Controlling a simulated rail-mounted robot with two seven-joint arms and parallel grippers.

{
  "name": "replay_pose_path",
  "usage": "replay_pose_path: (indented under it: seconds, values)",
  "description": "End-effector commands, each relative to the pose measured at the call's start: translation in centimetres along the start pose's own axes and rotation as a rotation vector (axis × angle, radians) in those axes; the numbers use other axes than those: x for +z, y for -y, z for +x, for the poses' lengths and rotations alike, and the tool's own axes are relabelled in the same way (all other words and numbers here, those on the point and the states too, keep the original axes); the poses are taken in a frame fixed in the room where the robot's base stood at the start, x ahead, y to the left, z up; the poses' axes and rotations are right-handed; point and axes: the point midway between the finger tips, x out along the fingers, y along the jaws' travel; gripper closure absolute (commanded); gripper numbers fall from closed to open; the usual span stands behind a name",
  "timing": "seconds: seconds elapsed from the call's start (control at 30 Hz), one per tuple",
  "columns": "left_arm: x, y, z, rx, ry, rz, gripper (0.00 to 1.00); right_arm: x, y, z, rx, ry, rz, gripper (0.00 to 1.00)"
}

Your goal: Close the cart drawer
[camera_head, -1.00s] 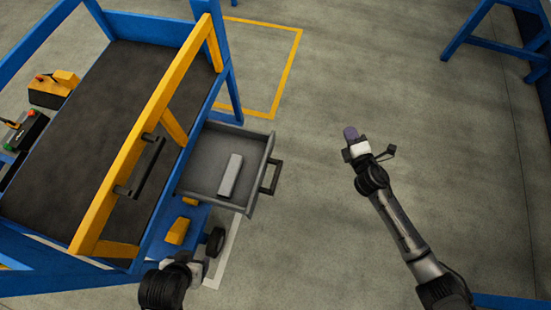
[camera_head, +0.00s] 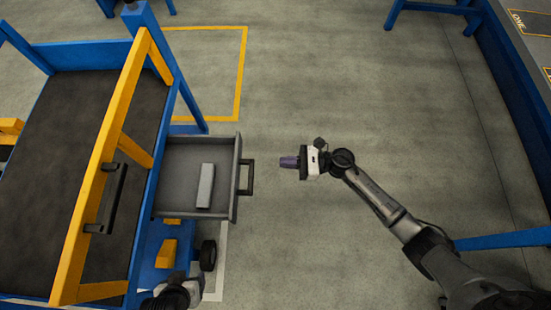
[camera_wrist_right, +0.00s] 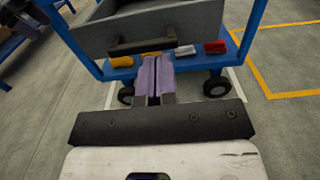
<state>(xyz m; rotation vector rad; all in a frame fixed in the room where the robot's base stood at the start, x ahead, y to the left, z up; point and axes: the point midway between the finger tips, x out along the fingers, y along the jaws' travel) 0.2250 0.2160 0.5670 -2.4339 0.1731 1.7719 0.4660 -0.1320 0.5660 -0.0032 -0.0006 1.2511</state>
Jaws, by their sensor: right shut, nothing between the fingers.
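The cart drawer (camera_head: 190,205) is grey and stands pulled out of the right side of the blue cart. A light grey block (camera_head: 206,186) lies in it. Its dark handle (camera_head: 246,177) is on the drawer's right face. My right gripper (camera_head: 282,162) is shut and empty, a short gap to the right of the handle and pointing left at it. In the right wrist view the purple fingers (camera_wrist_right: 153,76) are together, below the handle (camera_wrist_right: 147,43) and the drawer front (camera_wrist_right: 150,25). My left wrist (camera_head: 175,297) shows at the bottom edge; its fingers cannot be made out.
The blue cart (camera_head: 150,90) has a yellow rail (camera_head: 95,190) and a second dark handle (camera_head: 106,197). Its lower shelf holds yellow, red (camera_wrist_right: 214,47) and light blocks. Wheels (camera_head: 208,255) stand below. Floor right of the drawer is clear; blue frames stand farther right.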

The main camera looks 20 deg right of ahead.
Motion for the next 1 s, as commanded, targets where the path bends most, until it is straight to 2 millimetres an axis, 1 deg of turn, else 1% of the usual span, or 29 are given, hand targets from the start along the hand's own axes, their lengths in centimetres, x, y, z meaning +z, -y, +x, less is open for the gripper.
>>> replay_pose_path:
  seconds: [0.03, 0.3, 0.5, 0.6, 0.73, 0.83, 1.0]
  values:
    - [0.1, 0.0, 0.4, 0.0, 0.0, 0.0, 0.32, -0.1, 0.0, 1.0, 0.001, 0.004, -0.002, 1.0]
    - [0.5, -0.1, 1.7, 0.0, 0.0, 0.0, 0.32, -0.1, 0.0, 6.1, 0.001, 0.004, -0.001, 1.0]
    - [0.8, -0.1, 2.6, 0.0, -0.001, -0.001, 0.32, -0.2, 0.0, 9.3, 0.0, 0.003, 0.002, 1.0]
    - [0.9, -0.1, 2.9, 0.001, -0.001, -0.001, 0.32, -0.1, 0.0, 10.5, 0.0, 0.003, 0.001, 1.0]
    - [1.0, -0.2, 3.2, 0.002, -0.001, -0.002, 0.32, -0.1, 0.0, 11.6, 0.0, 0.001, 0.002, 1.0]
    - [1.1, -0.2, 3.4, 0.002, -0.001, -0.003, 0.32, 0.0, 0.0, 12.1, -0.001, 0.001, 0.002, 1.0]
    - [1.1, -0.2, 3.4, 0.002, -0.001, -0.003, 0.32, 0.0, 0.0, 12.3, -0.001, 0.001, 0.004, 1.0]
